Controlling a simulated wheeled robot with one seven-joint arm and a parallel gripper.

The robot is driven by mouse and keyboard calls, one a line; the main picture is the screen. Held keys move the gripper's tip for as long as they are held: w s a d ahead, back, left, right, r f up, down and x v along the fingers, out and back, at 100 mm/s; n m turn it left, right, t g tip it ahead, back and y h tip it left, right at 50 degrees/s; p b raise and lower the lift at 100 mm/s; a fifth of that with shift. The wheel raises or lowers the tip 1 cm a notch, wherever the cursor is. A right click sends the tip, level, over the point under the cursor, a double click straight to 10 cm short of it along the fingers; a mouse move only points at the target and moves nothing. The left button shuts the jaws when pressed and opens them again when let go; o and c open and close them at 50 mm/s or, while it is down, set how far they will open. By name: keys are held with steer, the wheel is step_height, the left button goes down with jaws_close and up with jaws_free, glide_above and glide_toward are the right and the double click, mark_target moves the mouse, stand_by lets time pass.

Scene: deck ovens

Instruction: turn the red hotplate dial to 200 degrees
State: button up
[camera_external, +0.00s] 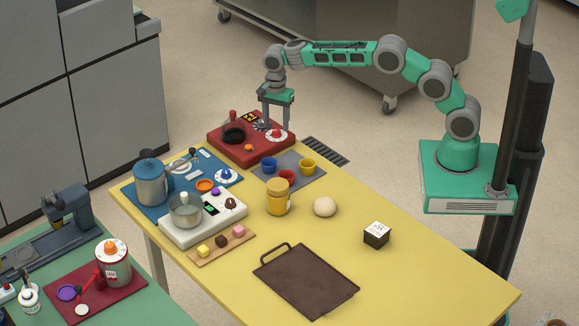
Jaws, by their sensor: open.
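The red hotplate (252,152) sits at the far left end of the yellow table. Its dial (277,135) has a red knob on a white round face at the hotplate's right side. The scale marks and the pointer are too small to read. My gripper (275,124) points straight down over the dial, with its two fingers apart and nothing seen between them. The fingertips are close to the knob; I cannot tell whether they touch it.
On the hotplate, a dark round vessel (234,135) stands left of the dial. A grey mat (303,178) with small coloured cups lies just in front.

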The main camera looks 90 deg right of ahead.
mark_target(277, 130)
step_height(277, 130, up, 5)
steer(key=shift+r, duration=0.2)
steer(key=shift+s+a+r, duration=0.1)
steer(key=shift+r, duration=0.1)
steer(key=s+a+r+n+t, duration=0.1)
steer(key=s+a+r+n, duration=0.3)
steer(key=s+n, duration=0.25)
steer(key=s+a+r+n+t, duration=0.1)
steer(key=s+a+r+n, duration=0.35)
steer(key=s, duration=0.35)
steer(key=s+a+f+n, duration=0.2)
steer(key=s+n, duration=0.3)
steer(key=s, duration=0.3)
steer(key=s+a+f+n+t, duration=0.1)
steer(key=s+f+n, duration=0.3)
steer(key=s, duration=0.5)
steer(key=shift+a+n, duration=0.9)
